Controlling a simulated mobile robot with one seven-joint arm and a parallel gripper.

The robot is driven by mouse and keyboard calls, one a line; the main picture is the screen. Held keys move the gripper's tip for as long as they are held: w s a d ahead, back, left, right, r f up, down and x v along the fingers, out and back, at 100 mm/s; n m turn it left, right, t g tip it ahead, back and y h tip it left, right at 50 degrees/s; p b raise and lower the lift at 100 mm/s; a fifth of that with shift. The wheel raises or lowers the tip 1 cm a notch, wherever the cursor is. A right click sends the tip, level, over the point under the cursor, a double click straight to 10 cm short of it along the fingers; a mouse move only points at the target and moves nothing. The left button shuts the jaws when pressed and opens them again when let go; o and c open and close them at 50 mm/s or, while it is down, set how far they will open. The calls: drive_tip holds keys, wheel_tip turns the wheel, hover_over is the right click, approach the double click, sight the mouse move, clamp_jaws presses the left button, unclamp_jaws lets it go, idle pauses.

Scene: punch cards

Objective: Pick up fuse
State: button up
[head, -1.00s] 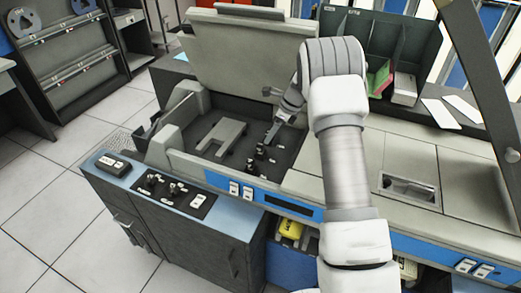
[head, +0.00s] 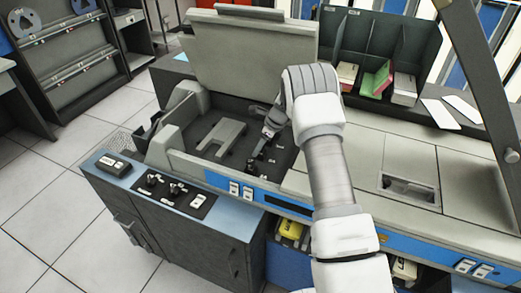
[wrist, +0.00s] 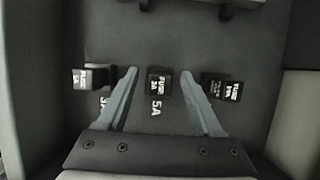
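Three small black fuses with white lettering stand in a row on the dark panel inside the opened machine. In the wrist view, the middle fuse (wrist: 159,81) sits above a "5A" panel mark. The left fuse (wrist: 92,78) has a partly covered mark, apparently "3A", below it, and the right fuse (wrist: 220,87) is beyond my right finger. My gripper (wrist: 158,72) is open, with one finger on each side of the middle fuse and gaps on both sides. In the head view, my gripper (head: 267,133) points down at the fuses (head: 258,158), which look tiny there.
The machine's raised lid (head: 250,52) stands behind the bay. A grey raised block (head: 221,135) lies left of the fuses. The bay's front wall carries a blue strip with switches (head: 240,190). A bin with card stacks (head: 376,80) stands behind right.

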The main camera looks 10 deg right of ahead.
clamp_jaws()
drive_tip(key=shift+r, duration=0.1)
drive_tip(key=shift+r, duration=0.55)
wheel_tip(320, 180, up, 3)
drive_tip(key=shift+f, duration=0.2)
drive_tip(key=s+d+r, duration=0.5)
drive_tip(key=d+r, duration=0.2)
drive_tip(key=d, duration=0.3)
drive_tip(key=shift+s, duration=0.4)
